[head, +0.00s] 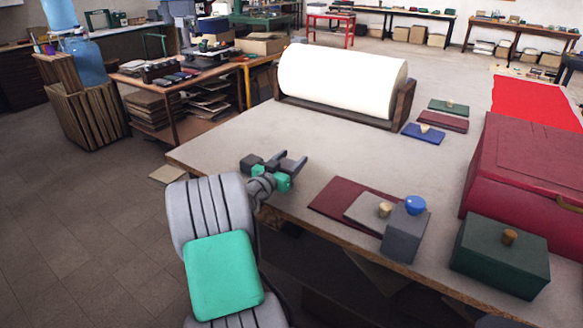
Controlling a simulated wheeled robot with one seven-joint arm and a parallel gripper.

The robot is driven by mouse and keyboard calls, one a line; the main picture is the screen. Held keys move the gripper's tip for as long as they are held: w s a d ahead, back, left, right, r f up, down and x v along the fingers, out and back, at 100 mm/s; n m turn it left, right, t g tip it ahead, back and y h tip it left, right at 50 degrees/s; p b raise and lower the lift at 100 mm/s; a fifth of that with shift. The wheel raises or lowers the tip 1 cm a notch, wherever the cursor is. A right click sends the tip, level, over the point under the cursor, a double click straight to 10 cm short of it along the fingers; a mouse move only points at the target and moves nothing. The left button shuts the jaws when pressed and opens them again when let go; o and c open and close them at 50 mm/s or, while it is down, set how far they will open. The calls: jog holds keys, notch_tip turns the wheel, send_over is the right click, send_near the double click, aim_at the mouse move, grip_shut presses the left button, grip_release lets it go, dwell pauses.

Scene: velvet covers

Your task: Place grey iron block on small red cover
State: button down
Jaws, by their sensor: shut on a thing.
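My gripper (290,165) is above the left front part of the table, its grey fingers pointing away toward the upper right. Small dark grey blocky shapes (252,162) show at its green hand. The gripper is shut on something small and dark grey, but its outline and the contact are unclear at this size. A small dark red flat cover (443,121) lies at the back right, between a green and a blue one. A larger dark red cover (335,196) lies at the front, right of my gripper.
A grey plate with a wooden knob (366,212) lies partly on the larger red cover. A green box (500,258) and a big red chest (520,175) fill the right. A white roll (340,82) stands behind. The middle tabletop (340,155) is clear.

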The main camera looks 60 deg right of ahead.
jog(key=f, duration=0.3)
jog(key=shift+w+d+b, duration=0.1)
jog(key=shift+d+b, duration=0.25)
jog(key=shift+f+b, duration=0.25)
jog(key=shift+b, duration=0.05)
jog(key=c, duration=0.5)
grip_release()
jog(key=shift+a+f, duration=0.1)
jog(key=shift+r+p, duration=0.2)
jog(key=shift+p, duration=0.5)
